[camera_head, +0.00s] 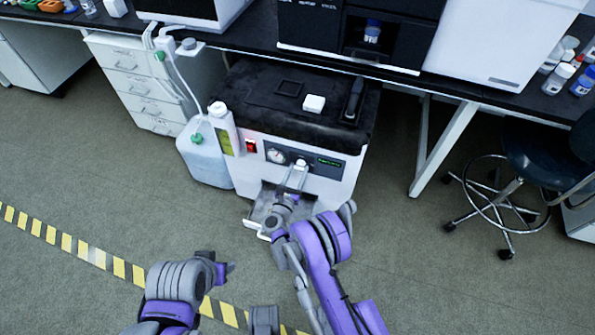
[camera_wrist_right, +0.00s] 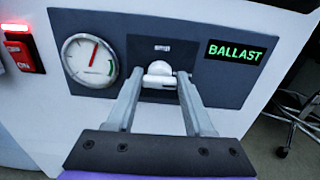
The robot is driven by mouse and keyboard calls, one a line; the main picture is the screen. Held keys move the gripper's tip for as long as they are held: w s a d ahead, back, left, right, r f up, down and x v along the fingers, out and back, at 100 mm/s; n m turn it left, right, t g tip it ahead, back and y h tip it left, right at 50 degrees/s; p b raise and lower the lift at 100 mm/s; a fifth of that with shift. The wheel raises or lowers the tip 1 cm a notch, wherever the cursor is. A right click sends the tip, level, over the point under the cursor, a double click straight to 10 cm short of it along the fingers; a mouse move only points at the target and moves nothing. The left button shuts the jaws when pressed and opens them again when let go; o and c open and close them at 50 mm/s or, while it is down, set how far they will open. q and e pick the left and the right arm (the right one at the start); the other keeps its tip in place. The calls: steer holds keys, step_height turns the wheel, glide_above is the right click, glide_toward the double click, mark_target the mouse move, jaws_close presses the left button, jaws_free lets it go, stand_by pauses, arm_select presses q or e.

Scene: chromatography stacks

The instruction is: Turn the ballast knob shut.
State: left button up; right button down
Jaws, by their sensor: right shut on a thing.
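The ballast knob is a small white knob (camera_wrist_right: 158,69) on the dark panel of the pump unit, between a round gauge and a green lit display reading BALLAST. My right gripper (camera_wrist_right: 158,82) reaches straight at the panel and is shut on the knob, one grey finger on each side. In the head view my right gripper (camera_head: 299,168) is at the front panel of the pump unit (camera_head: 262,166), mostly seen from behind, and covers most of the knob. My left gripper (camera_head: 226,270) is low over the floor, away from the unit; its fingers are not clear.
A gauge (camera_wrist_right: 90,60) and a lit red switch (camera_wrist_right: 22,50) sit left of the knob. A jug (camera_head: 205,160) with tubing stands left of the unit. Benches are behind, and a stool (camera_head: 500,190) is at right. Open floor lies in front.

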steer(key=n+b, duration=0.2)
steer(key=n, duration=0.4)
steer(key=n+b, duration=0.2)
steer(key=n, duration=0.3)
steer(key=n+b, duration=0.2)
steer(key=n, duration=0.4)
steer(key=shift+a+f+n, duration=0.2)
steer(key=shift+f+n, duration=0.05)
steer(key=shift+n, duration=0.05)
stand_by(0.3)
steer(key=shift+c, duration=1.4)
jaws_free()
steer(key=shift+s, duration=0.1)
steer(key=p+v, duration=0.1)
steer(key=v, duration=0.9)
steer(key=shift+s+a+p, duration=0.15)
steer(key=shift+s+p, duration=0.1)
steer(key=shift+p, duration=0.05)
